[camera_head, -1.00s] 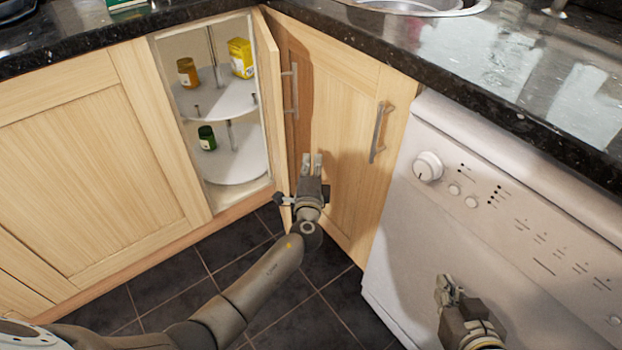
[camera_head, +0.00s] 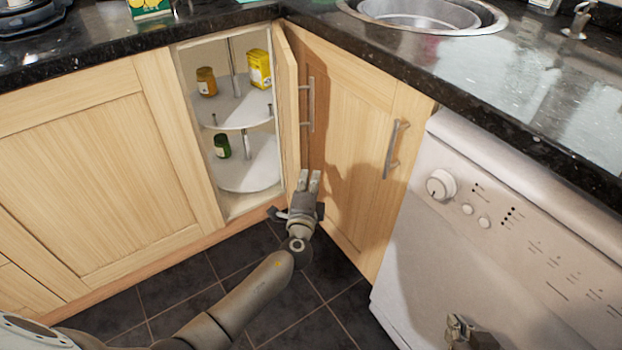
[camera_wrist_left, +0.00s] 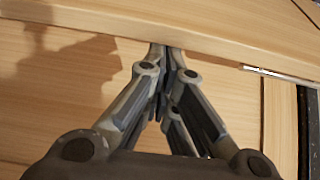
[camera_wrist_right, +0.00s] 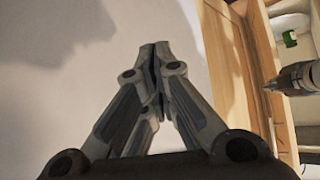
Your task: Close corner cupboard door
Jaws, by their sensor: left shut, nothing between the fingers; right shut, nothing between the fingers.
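The corner cupboard door (camera_head: 287,100) stands open at the right side of the cupboard opening. Its pale edge side faces the opening, and a metal bar handle (camera_head: 309,105) shows just to its right. My left gripper (camera_head: 309,180) is shut and empty at the lower part of this door. In the left wrist view, its fingertips (camera_wrist_left: 165,48) are at the edge of a wooden panel (camera_wrist_left: 215,35); whether they touch cannot be told. My right gripper (camera_head: 457,322) is shut and empty in front of the white appliance; its fingers also show in the right wrist view (camera_wrist_right: 155,50).
Inside the cupboard are round shelves (camera_head: 250,170) with jars and a yellow box (camera_head: 258,68). A neighbouring door (camera_head: 355,150) with a handle stands right of it, then the white appliance (camera_head: 480,260). A dark worktop (camera_head: 470,90) overhangs. The tiled floor (camera_head: 190,290) is clear.

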